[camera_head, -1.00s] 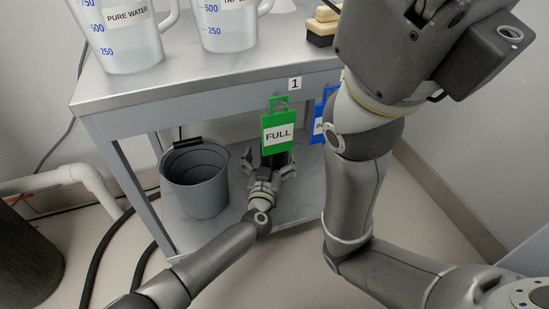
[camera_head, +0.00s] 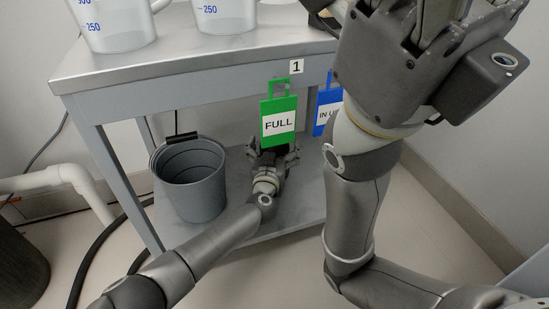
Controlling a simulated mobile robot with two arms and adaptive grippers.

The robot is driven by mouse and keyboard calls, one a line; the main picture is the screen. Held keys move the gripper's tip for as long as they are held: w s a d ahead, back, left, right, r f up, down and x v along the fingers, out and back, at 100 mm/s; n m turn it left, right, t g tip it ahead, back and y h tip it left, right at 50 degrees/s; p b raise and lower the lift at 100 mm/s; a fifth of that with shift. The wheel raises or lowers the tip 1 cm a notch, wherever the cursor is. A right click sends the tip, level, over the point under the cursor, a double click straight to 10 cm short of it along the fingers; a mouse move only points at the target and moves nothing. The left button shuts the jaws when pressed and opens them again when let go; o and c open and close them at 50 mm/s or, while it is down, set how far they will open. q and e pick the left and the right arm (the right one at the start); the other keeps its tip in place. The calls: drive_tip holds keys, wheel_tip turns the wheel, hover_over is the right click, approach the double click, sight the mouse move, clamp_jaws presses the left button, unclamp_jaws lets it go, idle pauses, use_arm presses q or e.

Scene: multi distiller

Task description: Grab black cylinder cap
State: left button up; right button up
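My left gripper (camera_head: 273,153) is on the lower level of the steel table, just below the green FULL tag (camera_head: 279,120). Its fingers are spread apart. A dark shape shows between them, partly hidden by the tag and the gripper; I cannot tell whether it is the black cylinder cap, or whether the fingers touch it. No black cap is clearly visible elsewhere. My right gripper (camera_head: 400,22) is large and close to the camera at the upper right; its fingertips run out of the top edge, so its opening is not clear.
A grey bucket (camera_head: 190,190) stands on the lower shelf, left of my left gripper. A blue tag (camera_head: 328,112) hangs right of the green one. Measuring jugs (camera_head: 118,30) stand on the tabletop (camera_head: 180,62). Pipes and hoses (camera_head: 98,245) run at the left.

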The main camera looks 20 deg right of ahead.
use_arm(q)
drive_tip(key=c, duration=1.4)
drive_tip(key=shift+r, duration=0.1)
drive_tip(key=shift+c, duration=0.7)
